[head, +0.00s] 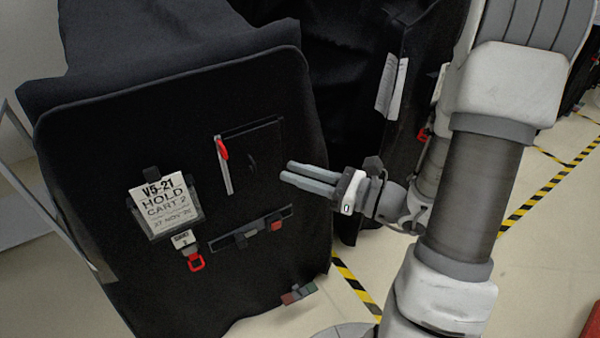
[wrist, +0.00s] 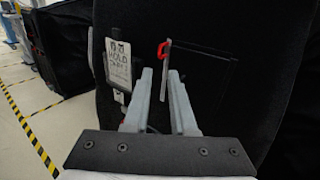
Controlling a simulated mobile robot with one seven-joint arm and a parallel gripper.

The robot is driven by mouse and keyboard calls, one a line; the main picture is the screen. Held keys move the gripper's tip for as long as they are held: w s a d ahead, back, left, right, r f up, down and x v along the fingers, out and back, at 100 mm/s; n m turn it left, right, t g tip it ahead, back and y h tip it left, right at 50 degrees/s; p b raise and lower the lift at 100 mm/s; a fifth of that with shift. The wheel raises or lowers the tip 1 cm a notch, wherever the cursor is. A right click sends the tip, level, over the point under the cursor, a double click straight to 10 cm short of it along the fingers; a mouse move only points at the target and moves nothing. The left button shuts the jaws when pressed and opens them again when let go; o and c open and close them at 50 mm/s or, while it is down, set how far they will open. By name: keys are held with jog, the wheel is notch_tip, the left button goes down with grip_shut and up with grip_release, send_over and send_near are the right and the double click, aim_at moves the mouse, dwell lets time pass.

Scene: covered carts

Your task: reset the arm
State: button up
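My gripper (head: 285,172) is at the middle of the head view, in front of the black-covered cart (head: 110,110). Its two grey fingers point left toward the cart's front panel. The fingertips appear apart from the panel, though the exact distance is hard to judge. My arm stands bent on the right of the head view.
The panel carries a white "HOLD CART 2" sign (head: 163,207), a pocket with a red clip (head: 222,149), a dark strip (head: 250,231) and a red-hooked tag (head: 196,263). Another covered cart (head: 345,120) stands behind. Floor with yellow-black tape (head: 530,201) is open at the right.

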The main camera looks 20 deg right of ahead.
jog(key=shift+s+d, duration=0.15)
dwell(0.3)
jog(key=s+a+r+n+g+h+p, duration=0.1)
jog(key=s+a+r+n+g+h, duration=0.1)
jog(key=s+a+n+g, duration=0.35)
jog(key=s+a+r+n+g+h+p, duration=0.1)
jog(key=s+a+r+n+g, duration=0.15)
jog(key=s+n+g, duration=0.55)
jog(key=d+r+n+t+h+p, duration=0.2)
jog(key=d+r+n+t+h, duration=0.5)
jog(key=n, duration=0.5)
jog(key=d+r+h, duration=0.2)
jog(key=h, duration=0.1)
jog(key=shift+h, duration=0.4)
jog(key=shift+f+n+t, duration=0.2)
jog(key=shift+n+t, duration=0.05)
